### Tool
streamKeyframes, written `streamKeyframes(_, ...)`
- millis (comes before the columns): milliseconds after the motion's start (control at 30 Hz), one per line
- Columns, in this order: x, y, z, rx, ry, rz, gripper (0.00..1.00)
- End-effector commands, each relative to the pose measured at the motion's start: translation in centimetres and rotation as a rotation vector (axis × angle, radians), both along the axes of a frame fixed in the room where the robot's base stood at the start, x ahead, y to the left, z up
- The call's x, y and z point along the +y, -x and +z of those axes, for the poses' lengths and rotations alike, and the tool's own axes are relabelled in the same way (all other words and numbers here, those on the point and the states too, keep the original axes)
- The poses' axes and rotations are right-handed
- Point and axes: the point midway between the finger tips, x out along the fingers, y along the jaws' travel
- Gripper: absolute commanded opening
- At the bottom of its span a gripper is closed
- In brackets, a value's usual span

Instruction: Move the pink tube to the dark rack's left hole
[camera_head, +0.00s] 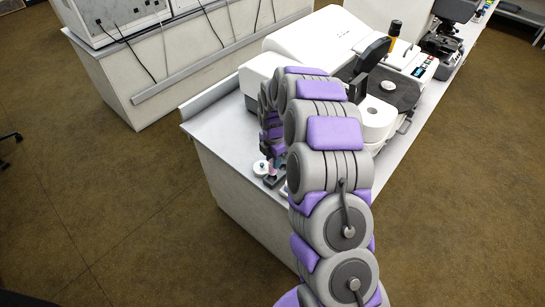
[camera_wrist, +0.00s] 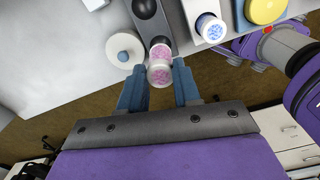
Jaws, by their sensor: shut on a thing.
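The pink tube (camera_wrist: 160,74) has a pale rim and pink speckled end and sits between my gripper's two blue fingers in the wrist view. My gripper (camera_wrist: 159,84) is shut on it. The dark rack (camera_wrist: 167,20) lies just beyond the tube, with one dark round hole (camera_wrist: 144,8) showing empty at its far end. The tube overlaps the rack's near end; I cannot tell if its lower end is in a hole or above it. In the head view the dark rack (camera_head: 271,181) is small at the bench corner, and my arm mostly hides the gripper.
A white round piece (camera_wrist: 125,48) stands close left of the rack. A white rack with a blue tube (camera_wrist: 211,28) is to the right, and a yellow-topped item (camera_wrist: 265,10) beyond it.

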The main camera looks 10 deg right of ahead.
Motion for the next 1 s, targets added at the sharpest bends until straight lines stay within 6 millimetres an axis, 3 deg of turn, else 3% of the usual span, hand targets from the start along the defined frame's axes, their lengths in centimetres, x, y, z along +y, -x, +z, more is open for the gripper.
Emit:
streamKeyframes(200, 0.1, 0.0, -2.0, 0.0, 0.001, 0.0, 0.0)
streamKeyframes(1000, 0.0, 0.1, -2.4, 0.0, 0.001, -0.001, 0.0)
